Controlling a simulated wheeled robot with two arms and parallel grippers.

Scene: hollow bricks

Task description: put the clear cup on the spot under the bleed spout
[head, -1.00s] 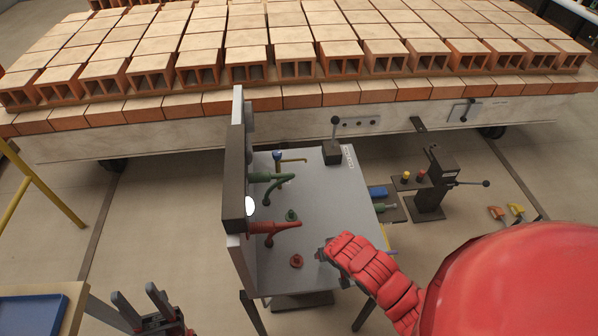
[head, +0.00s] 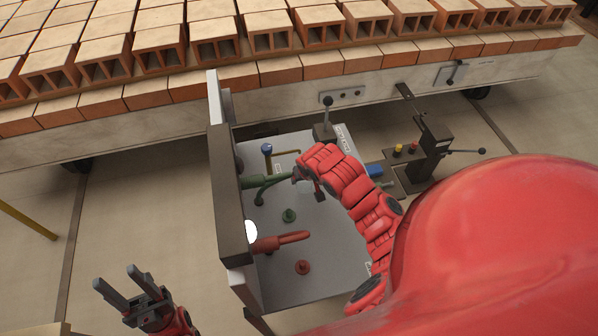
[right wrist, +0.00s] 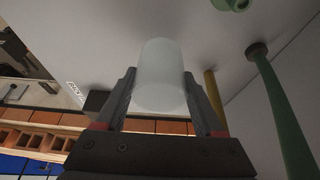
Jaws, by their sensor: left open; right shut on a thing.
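The clear cup (right wrist: 160,85) is a frosty cylinder between the two fingers of my right gripper (right wrist: 160,78), which is shut on it. In the head view the right gripper (head: 305,180) is over the grey bench top (head: 325,240), beside the green spout (head: 262,182); the cup cannot be made out clearly there. A thin brass spout (head: 287,152) with a blue knob (head: 267,149) is just behind it; a brass pipe (right wrist: 213,92) also shows right of the cup in the wrist view. I cannot make out the spot under it. My left gripper (head: 115,278) is open and empty, off the bench's left side.
A red spout (head: 280,241) and green (head: 289,215) and red (head: 302,267) round pieces are on the nearer bench top. A dark upright panel (head: 228,195) bounds its left. A lever box (head: 325,130) stands at the back, before the brick-laden car (head: 290,95).

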